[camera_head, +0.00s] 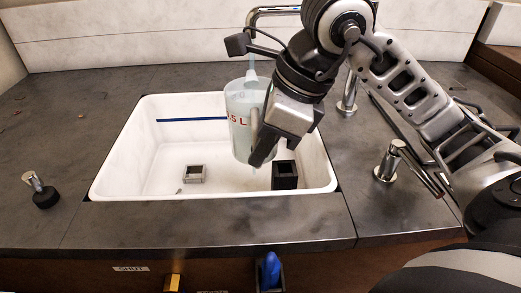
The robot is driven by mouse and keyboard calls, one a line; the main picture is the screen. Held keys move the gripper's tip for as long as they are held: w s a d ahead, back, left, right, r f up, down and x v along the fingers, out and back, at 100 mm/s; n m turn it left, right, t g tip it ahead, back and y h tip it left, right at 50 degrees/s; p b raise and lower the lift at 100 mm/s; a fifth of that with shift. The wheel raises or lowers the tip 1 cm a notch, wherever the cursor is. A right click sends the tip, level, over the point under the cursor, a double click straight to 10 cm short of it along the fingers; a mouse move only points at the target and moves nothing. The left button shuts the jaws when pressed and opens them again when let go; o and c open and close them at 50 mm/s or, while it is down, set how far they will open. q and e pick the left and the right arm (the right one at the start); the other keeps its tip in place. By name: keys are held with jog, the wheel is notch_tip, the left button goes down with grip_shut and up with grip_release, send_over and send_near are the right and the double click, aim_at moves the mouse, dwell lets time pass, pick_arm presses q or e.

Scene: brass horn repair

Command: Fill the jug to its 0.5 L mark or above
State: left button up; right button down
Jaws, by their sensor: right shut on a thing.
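A translucent jug (240,128) with red lettering, of which "5 L" shows, is held over the white sink (150,170). It looks about upright, under the chrome tap (270,11). A pale stream (251,66) shows between the spout and the jug's mouth. The jug looks to have pale liquid in it, but I cannot tell its level against the mark. My right gripper (263,150) is shut on the jug at its right side, where the handle is, and partly hides it. My left gripper is not in view.
A small grey box (195,174) and a dark box (285,176) are in the sink. A chrome fitting (390,160) stands right of the sink, and a black-based one (42,191) left. The cabinet front bears a "SHUT" label (130,268) and a blue handle (270,271).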

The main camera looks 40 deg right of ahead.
jog(key=shift+w+d, duration=1)
jog(key=shift+w, duration=0.65)
jog(key=shift+w+d, duration=1)
jog(key=shift+w, duration=0.65)
jog(key=shift+w+d, duration=1)
jog(key=shift+w, duration=0.65)
jog(key=shift+r, duration=0.1)
jog(key=s+a+r, duration=0.1)
jog(key=s+a, duration=0.5)
jog(key=s, duration=0.4)
jog(key=shift+s+a, duration=0.15)
dwell(0.5)
dwell(0.5)
